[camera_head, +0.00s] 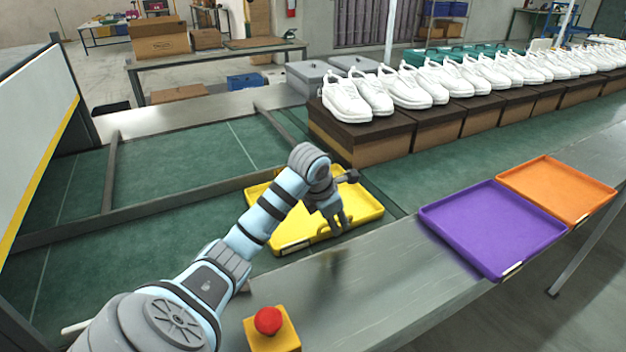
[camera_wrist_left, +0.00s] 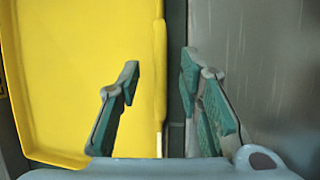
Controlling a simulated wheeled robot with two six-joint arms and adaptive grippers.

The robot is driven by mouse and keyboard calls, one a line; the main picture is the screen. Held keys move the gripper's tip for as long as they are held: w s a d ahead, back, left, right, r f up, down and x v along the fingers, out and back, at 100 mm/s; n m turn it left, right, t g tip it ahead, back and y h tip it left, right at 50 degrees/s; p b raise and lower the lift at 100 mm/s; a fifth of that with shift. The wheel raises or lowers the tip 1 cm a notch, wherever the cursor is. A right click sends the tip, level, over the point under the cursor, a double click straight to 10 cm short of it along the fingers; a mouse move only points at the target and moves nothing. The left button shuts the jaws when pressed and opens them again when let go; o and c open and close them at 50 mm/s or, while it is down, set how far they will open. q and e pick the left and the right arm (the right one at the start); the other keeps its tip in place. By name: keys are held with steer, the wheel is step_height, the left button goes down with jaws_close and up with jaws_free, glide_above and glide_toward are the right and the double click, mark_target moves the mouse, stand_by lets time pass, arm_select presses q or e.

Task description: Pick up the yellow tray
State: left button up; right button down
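The yellow tray (camera_head: 287,232) lies on the green conveyor surface in the middle of the head view, partly hidden behind my left arm. My left gripper (camera_head: 340,226) points down at the tray's near edge. In the left wrist view the yellow tray (camera_wrist_left: 75,85) fills the left side. There my left gripper (camera_wrist_left: 160,78) is open, with one finger over the tray side of the rim and the other outside it. The rim runs between the fingers, and neither finger clearly touches it. My right gripper is not in view.
A purple tray (camera_head: 495,228) and an orange tray (camera_head: 558,188) lie on the metal ledge at right. White shoes (camera_head: 345,97) stand on brown boxes (camera_head: 360,140) behind. A red button on a yellow box (camera_head: 270,325) sits near my left arm. Grey bins (camera_head: 312,76) stand behind.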

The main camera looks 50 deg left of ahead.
arm_select(q)
steer(key=shift+x, duration=0.9)
steer(key=shift+s, duration=0.1)
jaws_close()
